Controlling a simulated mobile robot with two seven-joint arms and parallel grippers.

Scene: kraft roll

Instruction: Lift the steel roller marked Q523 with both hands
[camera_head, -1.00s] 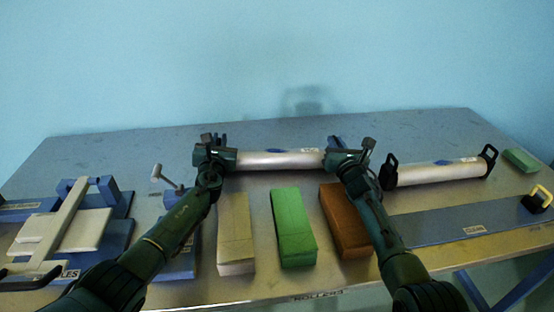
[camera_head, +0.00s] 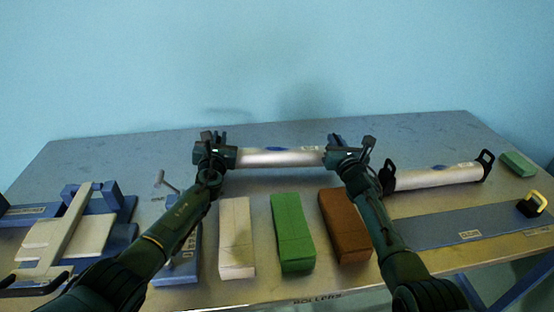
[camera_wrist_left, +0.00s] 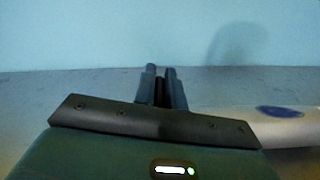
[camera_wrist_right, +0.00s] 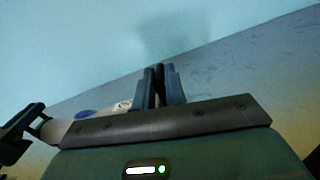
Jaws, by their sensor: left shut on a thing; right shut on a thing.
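A steel roller (camera_head: 280,157) with a blue oval and a small white label lies level between my grippers at the middle back of the table. Its label is too small to read. My left gripper (camera_head: 217,145) is shut on its left end and my right gripper (camera_head: 347,145) on its right end. The grippers hide both roller ends. The roller also shows in the left wrist view (camera_wrist_left: 290,128) and the right wrist view (camera_wrist_right: 88,117). It appears slightly above the tabletop, but the gap is hard to judge.
A similar roller (camera_head: 435,177) with black end loops lies right. Cream (camera_head: 236,235), green (camera_head: 292,232) and brown (camera_head: 345,225) blocks stand in front. A blue-and-cream fixture (camera_head: 65,235) is left; a blue-grey board (camera_head: 450,225) and small green block (camera_head: 518,163) are right. The back tabletop is mostly clear.

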